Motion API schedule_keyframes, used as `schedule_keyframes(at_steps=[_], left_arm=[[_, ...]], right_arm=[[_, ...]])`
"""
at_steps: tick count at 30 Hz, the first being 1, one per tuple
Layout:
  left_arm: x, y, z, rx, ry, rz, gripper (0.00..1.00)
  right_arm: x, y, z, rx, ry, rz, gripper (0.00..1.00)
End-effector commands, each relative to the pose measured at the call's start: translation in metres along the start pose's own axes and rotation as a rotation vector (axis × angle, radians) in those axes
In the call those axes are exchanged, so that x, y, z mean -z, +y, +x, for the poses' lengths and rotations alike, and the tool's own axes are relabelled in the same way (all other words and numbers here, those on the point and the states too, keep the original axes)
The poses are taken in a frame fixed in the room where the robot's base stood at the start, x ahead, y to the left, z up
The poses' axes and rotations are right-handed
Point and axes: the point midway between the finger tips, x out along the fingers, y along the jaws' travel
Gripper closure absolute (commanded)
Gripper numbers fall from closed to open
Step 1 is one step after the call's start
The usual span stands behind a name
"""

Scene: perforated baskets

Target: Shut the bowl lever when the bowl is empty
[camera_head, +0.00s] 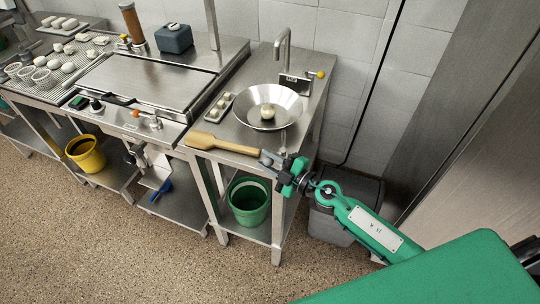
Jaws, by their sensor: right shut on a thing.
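The metal bowl (287,101) stands on the right-hand steel table, below a tap. It is not empty: a small pale round thing (267,113) sits in it. A short metal piece (283,143) shows just in front of the bowl; I cannot tell if it is the lever. A small yellow-tipped lever (320,74) shows behind the bowl. My right gripper (268,158) is at the table's front edge, in front of the bowl. My left gripper is out of view.
A small tray (220,107) with pale pieces lies left of the bowl. A green bucket (249,203) stands on the shelf below, and a grey bin (335,233) is right of the table.

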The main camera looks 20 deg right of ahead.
Motion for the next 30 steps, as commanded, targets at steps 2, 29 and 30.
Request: schedule_keyframes(at_steps=[2, 29, 30], left_arm=[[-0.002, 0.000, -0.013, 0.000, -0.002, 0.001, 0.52], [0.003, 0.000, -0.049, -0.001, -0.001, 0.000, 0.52], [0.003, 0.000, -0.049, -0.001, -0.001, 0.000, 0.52]], right_arm=[[0.003, 0.003, 0.001, -0.015, -0.029, 0.006, 0.95], [-0.006, 0.002, 0.015, -0.173, -0.260, 0.003, 0.96], [-0.006, 0.002, 0.015, -0.174, -0.261, 0.003, 0.96]])
